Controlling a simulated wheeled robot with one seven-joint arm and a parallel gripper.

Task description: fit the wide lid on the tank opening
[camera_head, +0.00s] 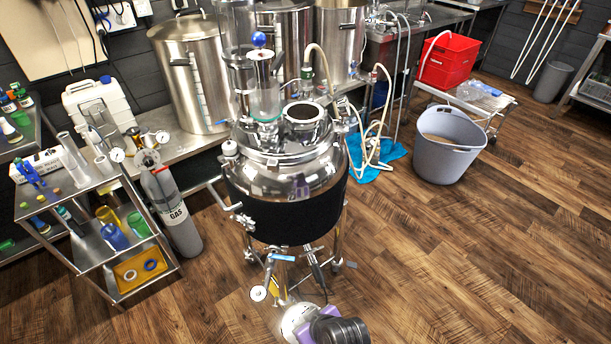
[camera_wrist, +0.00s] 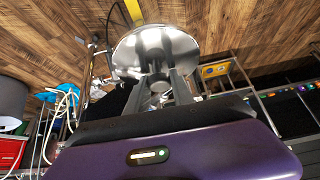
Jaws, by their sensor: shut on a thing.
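The tank (camera_head: 295,212) stands upright mid-frame in the head view, a steel vessel with a black jacket on legs. Its round opening (camera_head: 304,113) is on top, right of a tall glass column, and looks uncovered. My gripper (camera_head: 306,324) is low at the bottom of the head view, in front of the tank's legs and well below its top. The wide lid (camera_head: 293,318), a shiny steel disc, is at its left side. In the wrist view my gripper (camera_wrist: 158,84) is shut on the lid (camera_wrist: 156,46) by a central part; the exact contact is unclear.
A steel cart (camera_head: 104,247) with bottles and a gas cylinder (camera_head: 172,212) stand left of the tank. Hoses and a blue cloth (camera_head: 376,158) lie to its right, near a grey tub (camera_head: 449,158). The wooden floor at lower right is clear.

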